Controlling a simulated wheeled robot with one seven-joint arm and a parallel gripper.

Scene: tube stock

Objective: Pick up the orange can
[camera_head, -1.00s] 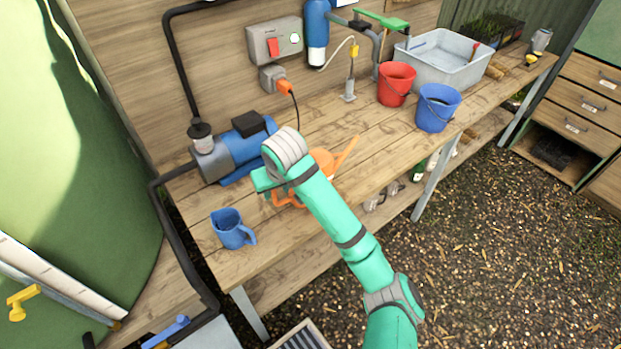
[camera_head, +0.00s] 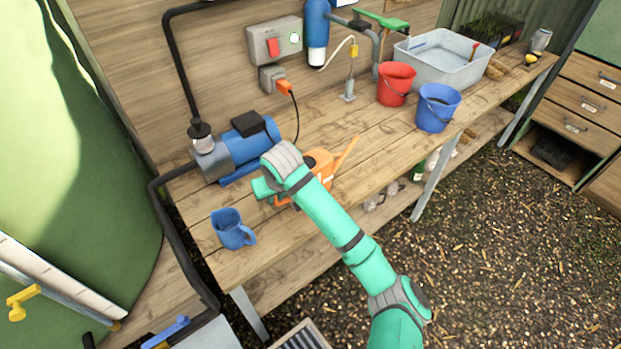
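The orange can (camera_head: 321,161) is a watering can standing on the wooden workbench (camera_head: 345,120), with its spout pointing up to the right. My green arm crosses in front of it and hides much of its body. Part of its orange handle shows to the left of my arm. My gripper (camera_head: 262,188) is at the arm's far end, just left of the can, near the handle. Its fingers are mostly hidden by my own wrist. I cannot tell whether it is open or shut, or whether it touches the can.
A blue jug (camera_head: 229,229) stands left on the bench near the front edge. A blue pump (camera_head: 235,150) lies behind my gripper. A red bucket (camera_head: 394,84), a blue bucket (camera_head: 437,107) and a grey tub (camera_head: 445,62) stand to the right. The bench between them and the can is clear.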

